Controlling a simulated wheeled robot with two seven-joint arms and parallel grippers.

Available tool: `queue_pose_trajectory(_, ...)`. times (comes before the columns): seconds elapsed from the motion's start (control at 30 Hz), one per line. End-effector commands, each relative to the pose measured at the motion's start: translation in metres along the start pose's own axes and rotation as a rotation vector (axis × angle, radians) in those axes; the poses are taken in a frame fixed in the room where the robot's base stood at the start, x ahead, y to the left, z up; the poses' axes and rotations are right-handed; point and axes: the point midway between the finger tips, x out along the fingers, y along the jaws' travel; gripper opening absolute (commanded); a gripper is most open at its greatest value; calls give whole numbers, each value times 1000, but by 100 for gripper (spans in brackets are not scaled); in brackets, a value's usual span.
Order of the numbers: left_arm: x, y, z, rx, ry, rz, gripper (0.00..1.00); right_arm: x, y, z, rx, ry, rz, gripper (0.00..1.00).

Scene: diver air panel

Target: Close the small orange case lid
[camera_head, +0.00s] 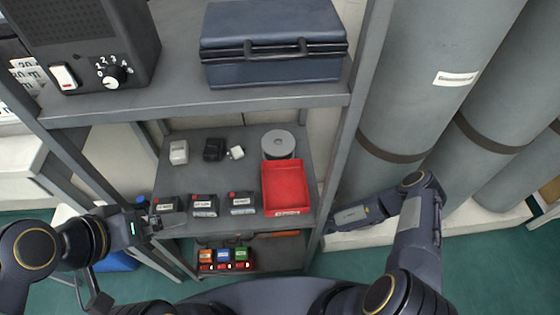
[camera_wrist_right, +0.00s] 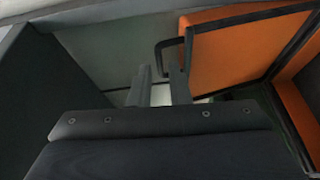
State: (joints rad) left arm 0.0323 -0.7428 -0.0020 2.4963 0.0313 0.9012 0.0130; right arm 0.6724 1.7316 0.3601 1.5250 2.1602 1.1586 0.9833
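The orange case (camera_wrist_right: 235,50) fills the upper right of the right wrist view, with dark edge trim and a dark handle (camera_wrist_right: 161,58). Two orange panels meet there at an angle, so the lid appears open; which panel is the lid is unclear. In the head view only a thin orange strip (camera_head: 284,234) shows on the lower shelf, mostly hidden by the shelf above. My right gripper (camera_wrist_right: 160,88) has its fingers apart and empty, near the handle, contact unclear. My left gripper (camera_head: 152,221) is at the left of the shelf, its fingers too small to read.
Small labelled boxes (camera_head: 204,205), a red tray (camera_head: 285,188) and a grey reel (camera_head: 278,144) occupy the middle shelf. Several coloured blocks (camera_head: 224,257) sit on the lower shelf. A blue case (camera_head: 272,68) is on top. Shelf posts and large grey cylinders (camera_head: 425,85) bound the right side.

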Motion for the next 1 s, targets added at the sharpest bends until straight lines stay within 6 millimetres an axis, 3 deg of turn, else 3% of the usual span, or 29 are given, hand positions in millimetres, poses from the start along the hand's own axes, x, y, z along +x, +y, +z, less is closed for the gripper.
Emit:
queue_pose_trajectory(0.2,10,-4,5,0,0,0,100,37,-1,-1,-3,2,3,17)
queue_pose_trajectory(0.4,12,-6,6,0,0,0,100,54,0,-1,-2,2,2,17)
queue_pose_trajectory(0.67,12,-6,6,0,0,0,100,56,1,0,-1,1,2,17)
queue_pose_trajectory(0.83,12,-6,6,0,0,0,100,56,1,0,-1,2,2,0)
queue_pose_trajectory(1.0,12,-6,6,0,0,0,100,56,1,0,-1,2,2,0)
